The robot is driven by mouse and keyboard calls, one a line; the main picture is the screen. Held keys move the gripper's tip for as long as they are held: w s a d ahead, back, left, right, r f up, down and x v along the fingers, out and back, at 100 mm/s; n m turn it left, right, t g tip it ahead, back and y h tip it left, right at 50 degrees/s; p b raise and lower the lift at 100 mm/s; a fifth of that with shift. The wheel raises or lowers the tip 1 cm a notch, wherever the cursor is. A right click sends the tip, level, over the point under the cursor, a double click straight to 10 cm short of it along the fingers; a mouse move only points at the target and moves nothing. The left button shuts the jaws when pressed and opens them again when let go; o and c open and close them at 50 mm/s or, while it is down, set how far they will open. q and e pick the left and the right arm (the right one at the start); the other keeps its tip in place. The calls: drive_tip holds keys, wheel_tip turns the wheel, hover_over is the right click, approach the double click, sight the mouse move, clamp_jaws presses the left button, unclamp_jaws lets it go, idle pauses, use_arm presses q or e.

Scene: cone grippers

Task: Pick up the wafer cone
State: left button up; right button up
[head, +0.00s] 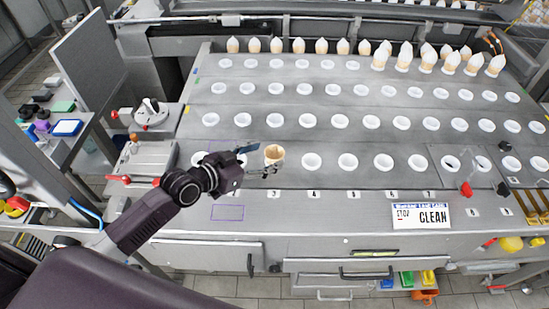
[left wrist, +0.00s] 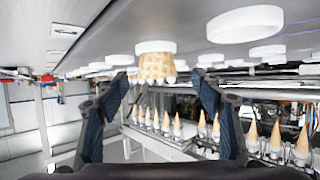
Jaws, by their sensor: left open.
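The wafer cone (head: 274,154) is tan with an open top and sits upright in a white ring holder in the front row of the machine's table. In the left wrist view, which looks upside down, the waffle-patterned cone (left wrist: 157,68) shows with the white ring (left wrist: 155,47) at its base. My left gripper (head: 256,159) is open, just left of the cone. In the left wrist view its two fingers (left wrist: 162,88) stand apart on either side of the cone, which appears ahead of the tips and not gripped. My right gripper is not in view.
Rows of empty white rings (head: 313,162) cover the grey table (head: 300,105). A clean sign (head: 421,215) hangs at the front edge, near a red-handled part (head: 466,188). A side table (head: 50,140) holds small items at left.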

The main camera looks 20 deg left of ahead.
sight(270, 156)
use_arm(q)
drive_tip(key=x, duration=0.3)
drive_tip(key=shift+w+d+f+p, duration=0.15)
drive_tip(key=shift+w+d+p, duration=0.15)
drive_tip(key=shift+p, duration=0.1)
drive_tip(key=shift+w+d+f, duration=0.1)
drive_tip(key=shift+d+f, duration=0.05)
drive_tip(key=shift+f, duration=0.05)
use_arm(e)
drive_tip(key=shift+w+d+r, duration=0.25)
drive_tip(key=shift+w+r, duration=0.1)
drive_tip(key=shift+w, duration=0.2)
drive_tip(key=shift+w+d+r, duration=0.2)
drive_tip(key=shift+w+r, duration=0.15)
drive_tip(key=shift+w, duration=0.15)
use_arm(q)
drive_tip(key=c, duration=0.8)
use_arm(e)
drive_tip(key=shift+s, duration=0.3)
